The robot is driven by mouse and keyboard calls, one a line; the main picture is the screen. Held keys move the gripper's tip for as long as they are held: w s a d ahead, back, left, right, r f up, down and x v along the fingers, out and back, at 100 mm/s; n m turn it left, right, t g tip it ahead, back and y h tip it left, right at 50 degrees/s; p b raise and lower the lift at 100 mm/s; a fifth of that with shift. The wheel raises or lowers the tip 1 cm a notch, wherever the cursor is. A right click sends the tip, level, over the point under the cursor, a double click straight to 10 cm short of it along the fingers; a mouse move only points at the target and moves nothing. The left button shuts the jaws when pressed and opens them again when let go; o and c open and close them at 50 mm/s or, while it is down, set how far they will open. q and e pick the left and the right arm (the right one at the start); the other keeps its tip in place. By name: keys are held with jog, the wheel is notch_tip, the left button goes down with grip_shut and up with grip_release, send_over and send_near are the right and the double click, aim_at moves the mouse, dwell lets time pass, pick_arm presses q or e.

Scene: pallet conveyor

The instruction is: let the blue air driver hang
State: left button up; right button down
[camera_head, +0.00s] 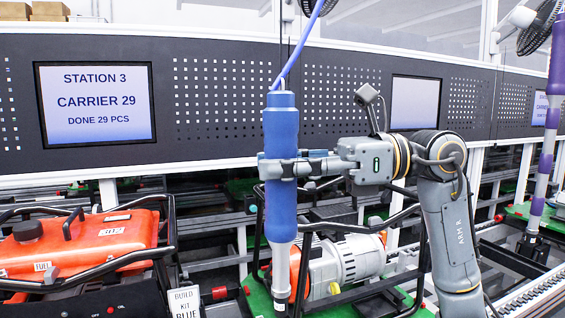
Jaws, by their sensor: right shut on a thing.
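The blue air driver (282,128) hangs upright near the middle of the view, with a blue hose running up from its top. My right gripper (285,168) is shut around its blue body, with the arm coming in from the right. The driver's silver lower shaft (283,255) reaches down in front of a generator on a green carrier; its tip is at the bottom edge, and I cannot tell whether it touches anything. My left gripper is not in view.
An orange-tanked generator (80,245) in a black frame stands at left. A grey and orange engine (345,260) sits in a frame behind the driver. A purple driver (546,150) is at far right. A perforated panel with screens (95,104) spans the back.

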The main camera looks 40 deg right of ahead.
jog(key=shift+s+r+p, duration=0.1)
jog(key=shift+r+p, duration=0.25)
jog(key=shift+r, duration=0.35)
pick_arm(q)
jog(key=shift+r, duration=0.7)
pick_arm(e)
jog(key=c, duration=0.7)
grip_release()
jog(key=shift+c, duration=0.2)
jog(key=shift+f, duration=0.1)
jog(key=v, duration=1.2)
